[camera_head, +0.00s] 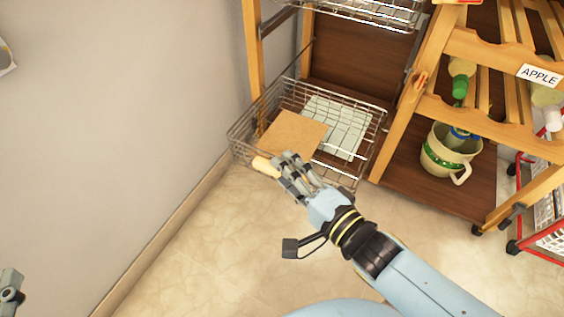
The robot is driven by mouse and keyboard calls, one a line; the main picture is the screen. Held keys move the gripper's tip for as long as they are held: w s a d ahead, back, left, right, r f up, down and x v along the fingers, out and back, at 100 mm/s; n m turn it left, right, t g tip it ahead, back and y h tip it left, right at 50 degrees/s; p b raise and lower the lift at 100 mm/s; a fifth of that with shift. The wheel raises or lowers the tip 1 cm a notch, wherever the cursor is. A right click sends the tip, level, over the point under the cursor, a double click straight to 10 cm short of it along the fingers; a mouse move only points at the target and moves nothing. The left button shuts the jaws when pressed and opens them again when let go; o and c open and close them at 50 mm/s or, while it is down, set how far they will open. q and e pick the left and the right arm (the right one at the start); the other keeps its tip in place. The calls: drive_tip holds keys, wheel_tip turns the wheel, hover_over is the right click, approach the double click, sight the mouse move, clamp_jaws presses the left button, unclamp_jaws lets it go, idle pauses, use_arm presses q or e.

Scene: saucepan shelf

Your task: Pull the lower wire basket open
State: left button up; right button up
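The lower wire basket (371,148) sits low in the wooden shelf, its front sticking out a little past the posts. A brown board and a pale slatted piece lie in it. A pale wooden handle (265,167) shows at its front. My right gripper (281,168) is at the basket's front, its fingers at the right end of the handle and hiding part of it. Whether the fingers are closed around the handle is unclear. My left gripper (9,293) shows only in part at the lower left edge, away from the basket.
An upper wire basket (375,12) is above. To the right stands a wooden rack (440,107) with bottles and a cream pot (437,158). A red-framed cart (513,246) is at the right edge. A bare wall (110,130) bounds the left. The floor in front is clear.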

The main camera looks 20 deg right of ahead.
drive_tip(key=f+p+v, duration=0.1)
drive_tip(key=p+v, duration=0.1)
drive_tip(key=v, duration=0.8)
drive_tip(key=shift+s+f, duration=0.35)
drive_tip(key=shift+f, duration=0.05)
drive_tip(key=shift+d, duration=0.15)
drive_tip(key=shift+p, duration=0.3)
drive_tip(key=shift+s, duration=0.1)
idle(0.4)
